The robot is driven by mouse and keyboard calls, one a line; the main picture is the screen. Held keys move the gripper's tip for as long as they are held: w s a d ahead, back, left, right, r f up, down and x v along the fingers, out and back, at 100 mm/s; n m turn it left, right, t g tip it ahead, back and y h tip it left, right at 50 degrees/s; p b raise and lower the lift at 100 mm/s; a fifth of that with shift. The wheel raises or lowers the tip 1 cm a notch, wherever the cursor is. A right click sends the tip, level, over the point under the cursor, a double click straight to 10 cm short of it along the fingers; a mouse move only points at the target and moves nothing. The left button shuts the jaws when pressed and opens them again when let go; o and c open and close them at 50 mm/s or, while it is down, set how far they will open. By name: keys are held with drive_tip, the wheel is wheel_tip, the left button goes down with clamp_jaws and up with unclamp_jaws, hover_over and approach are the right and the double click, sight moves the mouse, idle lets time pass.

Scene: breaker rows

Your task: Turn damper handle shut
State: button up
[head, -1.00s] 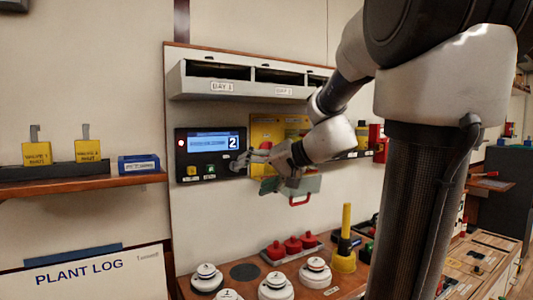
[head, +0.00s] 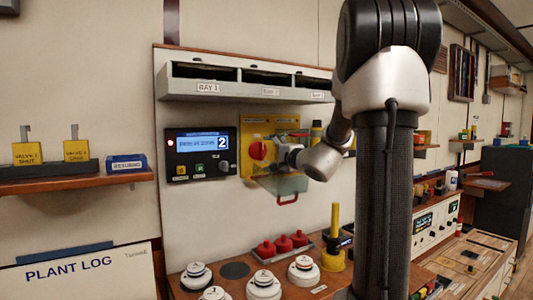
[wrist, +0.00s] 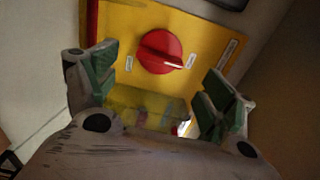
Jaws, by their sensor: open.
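A round red handle (head: 258,150) with a raised grip bar sits on a yellow panel (head: 288,121). In the wrist view the red handle (wrist: 160,50) has a white pointer mark toward its right. Small white labels lie on either side of it, too blurred to read. My gripper (head: 284,156) is in front of the panel, just right of the handle in the head view. In the wrist view my gripper (wrist: 162,82) is open, with green-padded fingers spread wide and nothing between them. The handle shows beyond the fingertips, apart from them.
A control box with a blue display (head: 202,142) is left of the panel. A grey bay shelf (head: 240,88) is above. Detectors, red knobs (head: 282,244) and a yellow post (head: 335,222) crowd the bench below.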

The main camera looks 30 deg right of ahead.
sight(263, 152)
drive_tip(key=w, duration=0.7)
drive_tip(key=shift+w+a, duration=0.15)
drive_tip(key=shift+w, duration=0.1)
drive_tip(key=shift+c, duration=0.3)
drive_tip(key=c, duration=0.9)
